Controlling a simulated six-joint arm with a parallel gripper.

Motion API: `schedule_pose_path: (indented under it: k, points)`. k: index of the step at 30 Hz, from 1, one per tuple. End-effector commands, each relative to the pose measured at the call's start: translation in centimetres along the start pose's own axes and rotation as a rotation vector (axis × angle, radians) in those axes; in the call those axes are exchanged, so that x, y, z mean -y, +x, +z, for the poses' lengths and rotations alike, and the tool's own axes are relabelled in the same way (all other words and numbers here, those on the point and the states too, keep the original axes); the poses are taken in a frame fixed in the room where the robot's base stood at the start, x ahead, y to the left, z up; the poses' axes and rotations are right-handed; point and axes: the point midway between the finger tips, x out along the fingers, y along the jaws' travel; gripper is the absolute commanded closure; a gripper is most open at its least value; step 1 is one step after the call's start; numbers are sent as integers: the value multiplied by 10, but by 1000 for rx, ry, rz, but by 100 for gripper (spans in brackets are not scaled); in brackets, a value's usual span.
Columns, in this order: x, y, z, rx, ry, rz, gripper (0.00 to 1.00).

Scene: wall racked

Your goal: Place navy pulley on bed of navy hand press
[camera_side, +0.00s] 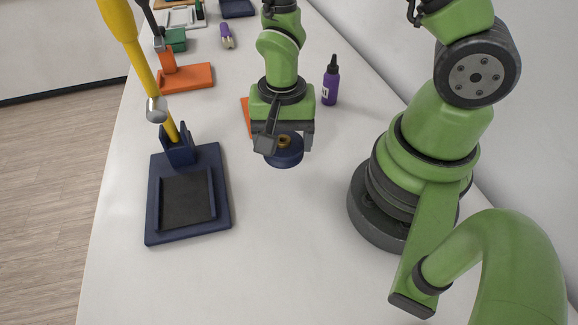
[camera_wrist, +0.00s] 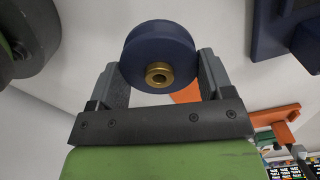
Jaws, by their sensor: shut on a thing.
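The navy pulley (camera_side: 284,154) is a round disc with a brass hub. My gripper (camera_side: 286,146) is shut on it. In the wrist view the pulley (camera_wrist: 160,55) sits between the two grey fingers of my gripper (camera_wrist: 160,75), its brass hub facing the camera. The navy hand press (camera_side: 220,215) stands to the left of the pulley in the side view, with a dark recessed bed (camera_side: 187,198) and a long yellow lever (camera_side: 140,65) tilted up. The bed is empty. A corner of the press (camera_wrist: 268,28) shows at upper right in the wrist view.
An orange press (camera_side: 186,78) stands behind the navy one. A purple bottle (camera_side: 330,82) stands right of my gripper, and a small purple item (camera_side: 226,36) lies farther back. An orange thing (camera_side: 246,115) is partly hidden behind my gripper. White table between pulley and navy press is clear.

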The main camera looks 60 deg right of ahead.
Motion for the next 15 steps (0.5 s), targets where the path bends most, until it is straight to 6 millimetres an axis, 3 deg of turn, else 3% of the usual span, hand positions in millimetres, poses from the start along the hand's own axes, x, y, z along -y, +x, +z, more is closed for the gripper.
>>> schedule_pose_path:
  k: [15]
  points:
    - [0, 47, 0, 2, 0, 0, 61]
